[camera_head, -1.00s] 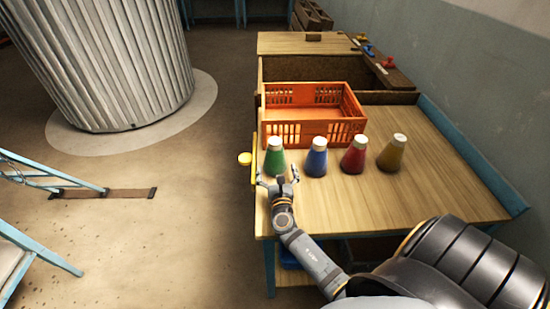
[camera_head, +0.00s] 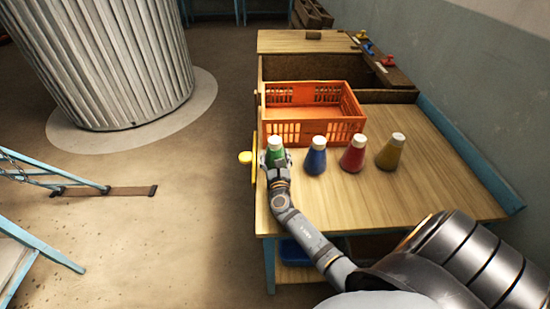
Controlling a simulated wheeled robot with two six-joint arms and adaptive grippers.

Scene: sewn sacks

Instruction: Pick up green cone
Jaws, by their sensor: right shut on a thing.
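The green cone (camera_head: 275,149) with a white top stands at the left end of a row of cones on the wooden table, just in front of the orange crate. My right gripper (camera_head: 275,160) is at it from the front and is shut on it, hiding its lower part. I cannot tell whether its base touches the table. My left gripper does not show.
A blue cone (camera_head: 316,157), a red cone (camera_head: 354,155) and a yellow cone (camera_head: 391,152) stand to the right. The orange crate (camera_head: 318,133) is behind them. The table (camera_head: 430,185) is clear at front right.

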